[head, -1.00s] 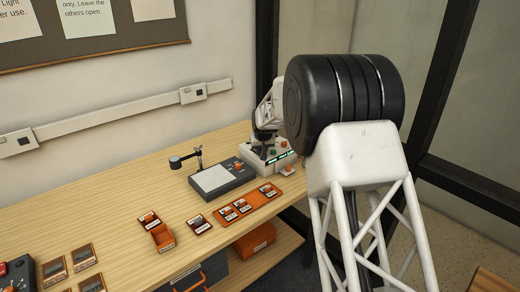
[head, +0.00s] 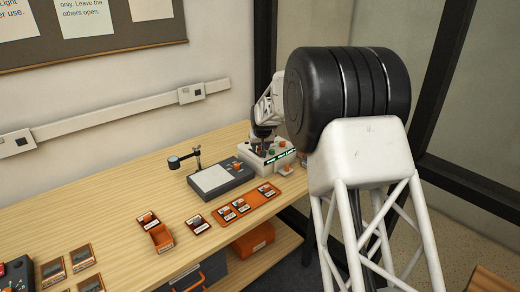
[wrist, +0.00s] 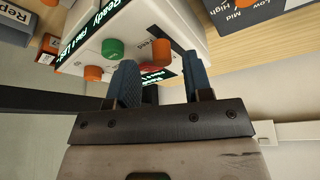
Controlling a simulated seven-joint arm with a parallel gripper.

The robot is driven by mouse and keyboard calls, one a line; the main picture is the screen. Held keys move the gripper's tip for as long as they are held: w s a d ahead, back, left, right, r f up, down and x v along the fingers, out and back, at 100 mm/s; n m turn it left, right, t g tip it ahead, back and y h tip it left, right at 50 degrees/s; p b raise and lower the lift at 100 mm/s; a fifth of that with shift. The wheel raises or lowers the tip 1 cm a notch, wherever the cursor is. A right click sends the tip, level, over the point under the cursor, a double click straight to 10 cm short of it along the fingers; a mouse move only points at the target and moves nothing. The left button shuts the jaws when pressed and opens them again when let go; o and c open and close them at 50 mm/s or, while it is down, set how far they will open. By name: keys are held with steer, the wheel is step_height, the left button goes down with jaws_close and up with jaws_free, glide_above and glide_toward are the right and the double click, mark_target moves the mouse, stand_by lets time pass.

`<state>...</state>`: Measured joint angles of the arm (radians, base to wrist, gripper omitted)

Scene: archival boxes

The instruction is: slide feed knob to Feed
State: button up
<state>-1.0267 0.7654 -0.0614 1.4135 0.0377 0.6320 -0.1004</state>
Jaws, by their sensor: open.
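A pale grey machine (head: 262,163) with a green-lit display stands at the far right end of the bench. In the wrist view its panel (wrist: 100,45) appears tilted, with a "Ready" display, a green button (wrist: 112,48) and an orange button (wrist: 93,73). In the head view the gripper is small above the machine.
A grey device with a pale plate (head: 214,178) stands left of the machine. An orange tray (head: 228,213) with several small cards lies in front. The wall behind carries a white rail (head: 110,117). My own arm covers the right side.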

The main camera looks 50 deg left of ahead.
mark_target(262, 160)
steer(key=shift+v, duration=3)
steer(key=shift+d, duration=0.1)
